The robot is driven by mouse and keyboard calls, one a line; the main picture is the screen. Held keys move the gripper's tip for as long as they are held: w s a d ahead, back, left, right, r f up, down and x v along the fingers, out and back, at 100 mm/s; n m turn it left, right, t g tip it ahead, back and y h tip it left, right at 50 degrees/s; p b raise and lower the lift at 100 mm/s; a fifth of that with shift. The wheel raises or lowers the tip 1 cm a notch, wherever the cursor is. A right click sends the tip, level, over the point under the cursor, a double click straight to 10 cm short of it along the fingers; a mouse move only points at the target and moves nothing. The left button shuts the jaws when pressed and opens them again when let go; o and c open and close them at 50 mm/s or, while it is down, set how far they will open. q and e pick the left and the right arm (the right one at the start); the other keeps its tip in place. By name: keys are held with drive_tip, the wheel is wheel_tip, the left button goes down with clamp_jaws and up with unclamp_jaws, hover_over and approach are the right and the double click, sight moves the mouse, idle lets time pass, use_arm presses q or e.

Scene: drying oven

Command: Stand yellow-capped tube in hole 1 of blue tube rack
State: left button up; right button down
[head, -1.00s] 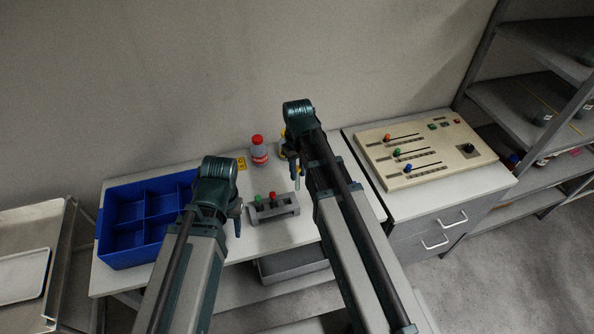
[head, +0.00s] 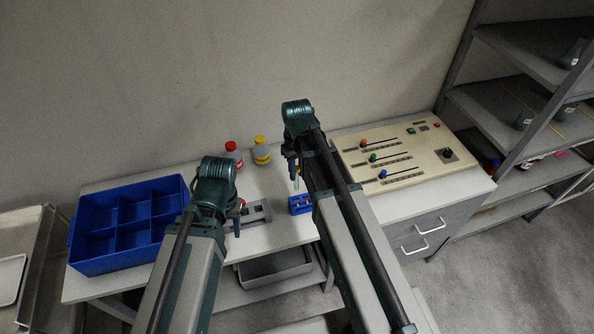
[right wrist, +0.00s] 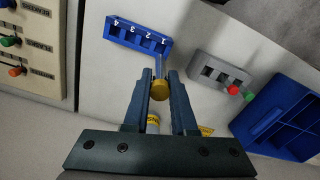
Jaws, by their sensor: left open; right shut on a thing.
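The yellow-capped tube (right wrist: 159,86) is between the fingers of my right gripper (right wrist: 160,100) in the right wrist view, cap toward the wrist. My right gripper (head: 294,172), shut on the tube, is above the blue tube rack (head: 299,207) in the head view. In the right wrist view the blue tube rack (right wrist: 125,35) has holes numbered 1 to 4. The tube's clear end overlaps the rack's end by hole 1; I cannot tell whether it is above the hole or in it. My left gripper (head: 236,222) is open beside the grey rack, partly hidden by its arm.
A grey rack (head: 257,212) with red- and green-capped tubes stands left of the blue rack. Red-capped (head: 233,155) and yellow-capped (head: 261,151) bottles stand behind. A blue compartment bin (head: 125,222) is at left, a control panel (head: 398,157) at right.

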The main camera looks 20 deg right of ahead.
sight(297, 183)
drive_tip(key=shift+f+b, duration=2.75)
drive_tip(key=shift+f, duration=0.1)
drive_tip(key=shift+f+b, duration=3.05)
drive_tip(key=c, duration=0.6)
unclamp_jaws()
drive_tip(key=shift+c, duration=0.2)
drive_tip(key=shift+r, duration=0.1)
wheel_tip(297, 183, up, 14)
drive_tip(key=p, duration=1.4)
drive_tip(key=shift+f, duration=0.2)
